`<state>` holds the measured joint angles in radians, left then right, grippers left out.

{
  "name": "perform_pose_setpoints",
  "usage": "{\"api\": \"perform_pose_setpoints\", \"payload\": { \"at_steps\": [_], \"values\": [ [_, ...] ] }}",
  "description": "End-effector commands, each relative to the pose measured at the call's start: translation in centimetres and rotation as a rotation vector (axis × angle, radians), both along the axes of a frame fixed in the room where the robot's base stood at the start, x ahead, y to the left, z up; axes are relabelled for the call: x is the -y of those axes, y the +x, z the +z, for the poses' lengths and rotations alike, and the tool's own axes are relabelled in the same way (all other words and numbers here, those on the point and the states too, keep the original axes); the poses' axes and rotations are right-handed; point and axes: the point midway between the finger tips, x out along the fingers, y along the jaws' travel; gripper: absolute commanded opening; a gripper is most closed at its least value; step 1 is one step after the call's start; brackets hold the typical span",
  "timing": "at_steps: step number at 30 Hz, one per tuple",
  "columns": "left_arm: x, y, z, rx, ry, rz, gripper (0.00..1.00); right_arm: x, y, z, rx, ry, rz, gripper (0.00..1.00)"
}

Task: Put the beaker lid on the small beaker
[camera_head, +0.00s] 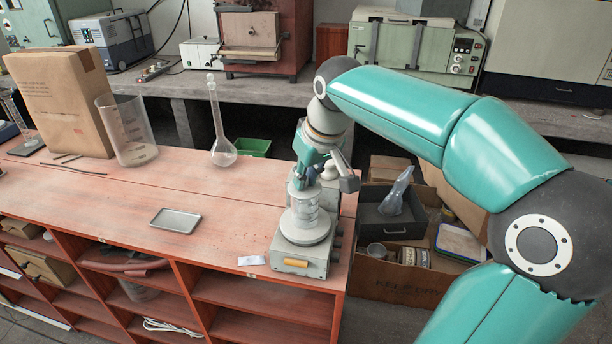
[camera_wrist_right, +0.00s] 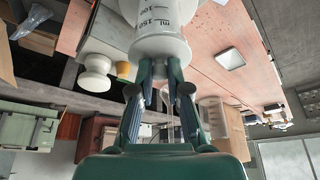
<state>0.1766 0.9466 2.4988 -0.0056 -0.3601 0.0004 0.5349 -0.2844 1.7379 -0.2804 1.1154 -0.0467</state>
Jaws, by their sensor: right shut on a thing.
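The small beaker (camera_head: 304,208), clear glass with ml marks, stands upright on the round white plate of a hotplate near the bench's right end. It also shows in the right wrist view (camera_wrist_right: 158,22). My right gripper (camera_head: 308,180) is directly above it, pointing down. In the wrist view its fingertips (camera_wrist_right: 160,66) are close together, shut on the beaker lid (camera_wrist_right: 160,48) at the beaker's mouth. The lid's grip part is mostly hidden by the fingers, and I cannot tell whether it is fully seated. My left gripper is not in view.
The hotplate (camera_head: 300,263) sits at the bench's front right edge. A white knobbed item (camera_head: 330,170) stands behind the gripper. A round-bottomed flask (camera_head: 223,152), large beaker (camera_head: 128,135), cardboard package (camera_head: 62,105) and small metal tray (camera_head: 176,220) are left.

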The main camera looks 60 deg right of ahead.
Motion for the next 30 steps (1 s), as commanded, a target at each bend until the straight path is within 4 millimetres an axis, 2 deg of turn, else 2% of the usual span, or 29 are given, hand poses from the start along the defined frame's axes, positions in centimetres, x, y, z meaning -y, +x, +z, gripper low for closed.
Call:
{"api": "perform_pose_setpoints", "payload": {
  "at_steps": [14, 15, 19, 20, 26, 30],
  "values": [
    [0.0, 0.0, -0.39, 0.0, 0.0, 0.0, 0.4, 0.0, 0.0, -0.42, 0.0, 0.0, 0.0, 0.0],
    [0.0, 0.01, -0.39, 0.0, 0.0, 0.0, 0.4, 0.0, 0.0, -0.42, 0.0, 0.0, 0.0, 0.21],
    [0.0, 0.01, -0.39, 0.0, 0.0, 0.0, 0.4, 0.0, 0.0, -0.42, 0.0, 0.0, 0.0, 0.43],
    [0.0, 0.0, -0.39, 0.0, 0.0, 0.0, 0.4, 0.0, 0.0, -0.42, 0.0, 0.0, 0.0, 0.45],
    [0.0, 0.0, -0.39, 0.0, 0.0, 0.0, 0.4, 0.0, 0.0, -0.42, 0.0, 0.0, 0.0, 0.45],
    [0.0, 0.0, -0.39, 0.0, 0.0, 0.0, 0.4, 0.0, 0.0, -0.42, 0.0, 0.0, 0.0, 0.66]
  ]
}}
